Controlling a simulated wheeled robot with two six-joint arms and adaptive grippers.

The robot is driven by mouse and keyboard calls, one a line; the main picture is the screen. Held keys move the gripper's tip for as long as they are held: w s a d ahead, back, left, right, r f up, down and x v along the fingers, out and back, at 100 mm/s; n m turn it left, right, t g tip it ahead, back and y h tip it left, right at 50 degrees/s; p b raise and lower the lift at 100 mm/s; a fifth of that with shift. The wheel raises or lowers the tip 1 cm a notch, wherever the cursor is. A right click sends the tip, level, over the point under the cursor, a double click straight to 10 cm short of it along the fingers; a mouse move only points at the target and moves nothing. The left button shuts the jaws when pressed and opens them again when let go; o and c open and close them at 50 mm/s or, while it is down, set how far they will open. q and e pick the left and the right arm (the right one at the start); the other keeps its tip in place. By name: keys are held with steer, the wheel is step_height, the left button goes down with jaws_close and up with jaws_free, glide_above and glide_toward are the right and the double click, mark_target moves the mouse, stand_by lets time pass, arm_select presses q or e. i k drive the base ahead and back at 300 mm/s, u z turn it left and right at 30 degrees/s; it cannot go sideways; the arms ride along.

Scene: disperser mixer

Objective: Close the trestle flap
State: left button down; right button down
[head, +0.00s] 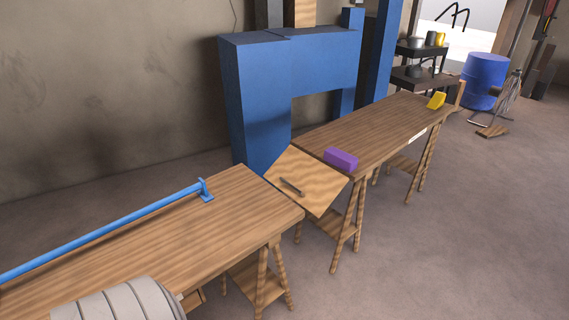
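The trestle flap (303,171) is a light wooden panel in the gap between two wooden trestle tables in the head view. It appears tilted rather than flush with the tabletops. Its upper right edge lies along the end of the right table (385,128). Its lower left edge is close to the end of the left table (225,220); I cannot tell whether they touch. A dark bar handle (292,187) is on the flap's face. Neither of my grippers is in view.
A purple block (341,159) sits on the right table beside the flap. A yellow object (436,100) is at its far end. A blue bar (110,230) runs along the left table. A big blue machine (255,95) stands behind.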

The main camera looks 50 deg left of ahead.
mark_target(312, 184)
steer(key=k, duration=0.4)
steer(key=u, duration=0.8)
